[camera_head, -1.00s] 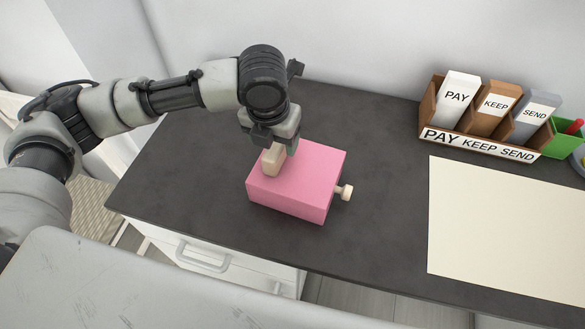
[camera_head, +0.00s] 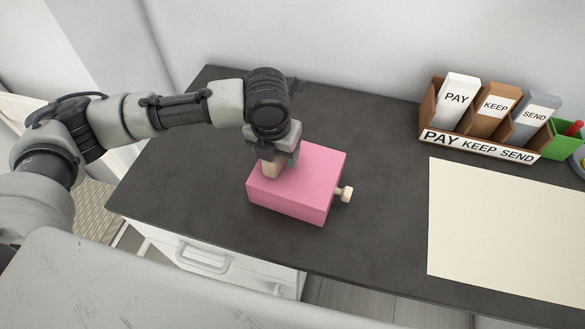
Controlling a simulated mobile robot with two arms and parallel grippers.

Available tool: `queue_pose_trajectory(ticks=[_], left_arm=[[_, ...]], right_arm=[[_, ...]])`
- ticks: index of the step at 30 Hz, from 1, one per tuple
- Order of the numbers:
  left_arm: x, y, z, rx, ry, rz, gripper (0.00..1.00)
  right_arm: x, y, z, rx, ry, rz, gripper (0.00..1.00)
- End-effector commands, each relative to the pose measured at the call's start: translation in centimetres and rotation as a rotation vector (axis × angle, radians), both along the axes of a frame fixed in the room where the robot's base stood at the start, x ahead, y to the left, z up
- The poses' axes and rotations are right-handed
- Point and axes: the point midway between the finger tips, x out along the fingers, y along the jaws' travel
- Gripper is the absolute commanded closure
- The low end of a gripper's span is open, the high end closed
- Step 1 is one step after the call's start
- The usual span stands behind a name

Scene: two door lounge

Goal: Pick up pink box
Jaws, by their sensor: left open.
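The pink box (camera_head: 305,187) sits on the dark desk top (camera_head: 200,170), with a cream knob (camera_head: 346,194) sticking out of its right side. My left gripper (camera_head: 279,166) points down over the back left part of the box. It is open, and a cream part (camera_head: 271,168) shows between or behind its fingers at the top of the box. The gripper hides the back left corner of the box and most of that cream part. I cannot tell whether the fingers touch it. My right gripper is not in view.
A wooden sorter (camera_head: 477,143) labelled PAY KEEP SEND stands at the back right, beside a green container (camera_head: 560,140). A large cream sheet (camera_head: 510,230) covers the right of the desk. A white drawer with a handle (camera_head: 203,258) is below the front edge. The desk left of the box is clear.

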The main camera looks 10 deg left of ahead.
Motion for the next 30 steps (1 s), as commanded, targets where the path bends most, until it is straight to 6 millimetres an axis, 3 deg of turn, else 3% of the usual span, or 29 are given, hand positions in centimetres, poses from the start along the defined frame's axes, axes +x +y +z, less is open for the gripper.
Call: queue_pose_trajectory(ticks=[13, 26, 30], left_arm=[[-0.01, -0.02, -0.18, -0.001, 0.0, 0.0, 0.36], [-0.01, -0.01, -0.16, 0.0, 0.0, 0.0, 1.0], [-0.01, -0.01, -0.16, 0.0, 0.0, -0.001, 1.0]], right_arm=[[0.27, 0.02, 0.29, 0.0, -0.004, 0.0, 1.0], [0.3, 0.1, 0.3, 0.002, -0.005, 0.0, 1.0], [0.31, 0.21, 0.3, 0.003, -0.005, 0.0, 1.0]])
